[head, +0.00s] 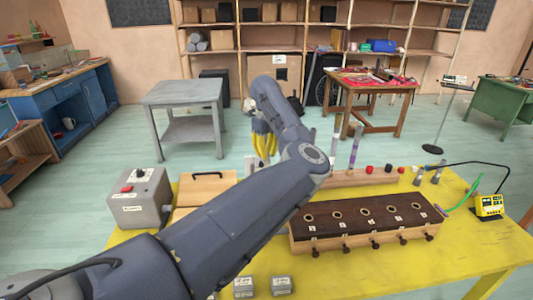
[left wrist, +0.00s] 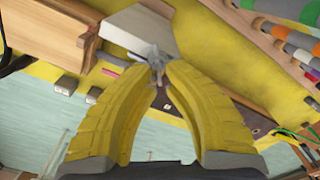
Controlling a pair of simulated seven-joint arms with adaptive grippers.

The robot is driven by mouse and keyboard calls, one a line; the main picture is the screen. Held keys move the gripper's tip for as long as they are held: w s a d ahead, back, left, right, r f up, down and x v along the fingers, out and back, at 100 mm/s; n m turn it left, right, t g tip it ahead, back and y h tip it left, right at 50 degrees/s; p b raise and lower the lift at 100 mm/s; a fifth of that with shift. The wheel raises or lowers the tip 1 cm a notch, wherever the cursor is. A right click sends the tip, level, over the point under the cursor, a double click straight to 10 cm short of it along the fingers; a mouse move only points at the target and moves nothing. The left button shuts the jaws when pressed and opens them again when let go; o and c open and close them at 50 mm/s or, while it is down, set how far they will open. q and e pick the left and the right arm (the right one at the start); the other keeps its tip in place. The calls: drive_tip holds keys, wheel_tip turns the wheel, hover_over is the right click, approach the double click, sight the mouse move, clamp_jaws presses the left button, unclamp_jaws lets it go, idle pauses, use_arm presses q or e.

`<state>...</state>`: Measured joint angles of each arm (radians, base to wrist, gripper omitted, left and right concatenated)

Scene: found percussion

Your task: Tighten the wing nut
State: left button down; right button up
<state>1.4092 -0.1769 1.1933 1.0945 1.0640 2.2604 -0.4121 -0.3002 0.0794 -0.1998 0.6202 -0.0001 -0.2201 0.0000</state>
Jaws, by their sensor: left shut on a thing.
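My left gripper (head: 263,157) reaches down over the back of the yellow table in the head view, with my arm crossing the picture in front. In the left wrist view its two yellow fingers (left wrist: 158,74) close at their tips on a small grey metal piece, which looks like the wing nut (left wrist: 154,57). A pale grey-white block (left wrist: 136,32) lies just beyond the tips. The wing nut cannot be made out in the head view. My right gripper is not in view.
On the yellow table (head: 460,240) stand a grey box with a red button (head: 142,198), a long wooden box with round holes (head: 365,222) and a yellow device (head: 490,207). Small grey blocks (head: 243,288) lie at the front. A grey side table (head: 183,95) stands behind.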

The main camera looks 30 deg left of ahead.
use_arm(q)
drive_tip(key=shift+f, duration=0.1)
drive_tip(key=shift+s+a+m, duration=0.1)
drive_tip(key=shift+s+m, duration=0.1)
drive_tip(key=shift+m, duration=0.8)
drive_tip(key=shift+s+a+m, duration=0.1)
drive_tip(key=shift+s+m, duration=0.1)
drive_tip(key=shift+m, duration=0.8)
drive_tip(key=shift+s+a+m, duration=0.1)
drive_tip(key=shift+a+m, duration=0.05)
drive_tip(key=shift+m, duration=0.85)
drive_tip(key=shift+s+a+m, duration=0.1)
drive_tip(key=shift+m, duration=0.9)
drive_tip(key=shift+s+a+m, duration=0.1)
drive_tip(key=shift+a+m, duration=0.1)
drive_tip(key=shift+m, duration=0.8)
drive_tip(key=shift+s+a+m, duration=0.1)
drive_tip(key=shift+a+m, duration=0.05)
drive_tip(key=shift+m, duration=0.85)
